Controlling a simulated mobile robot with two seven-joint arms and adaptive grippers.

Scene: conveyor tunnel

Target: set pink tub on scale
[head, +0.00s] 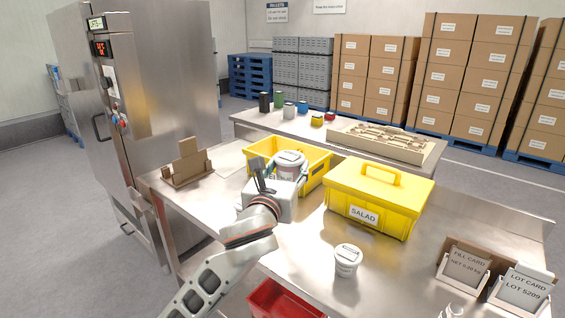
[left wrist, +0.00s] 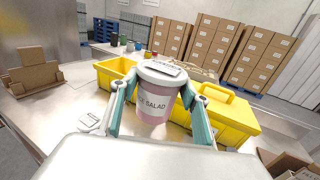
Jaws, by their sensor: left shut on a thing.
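My left gripper (head: 290,172) is shut on the pink tub (left wrist: 152,108), with one finger on each side of it. The tub has a white lid and a label ending in SALAD. It is upright, and in the head view the tub (head: 290,158) appears in front of the yellow open crate. A small pale item with a dark mark (left wrist: 92,122) lies on the table left of the gripper in the left wrist view. I cannot tell whether it is the scale, which I cannot make out otherwise.
A yellow open crate (head: 258,148) and a closed yellow SALAD box (head: 395,177) stand on the steel table. Another white-lidded tub (head: 347,262) stands nearer. Cards (head: 523,288) stand at right, brown blocks (head: 187,165) at left. A red bin (head: 280,300) is low in front.

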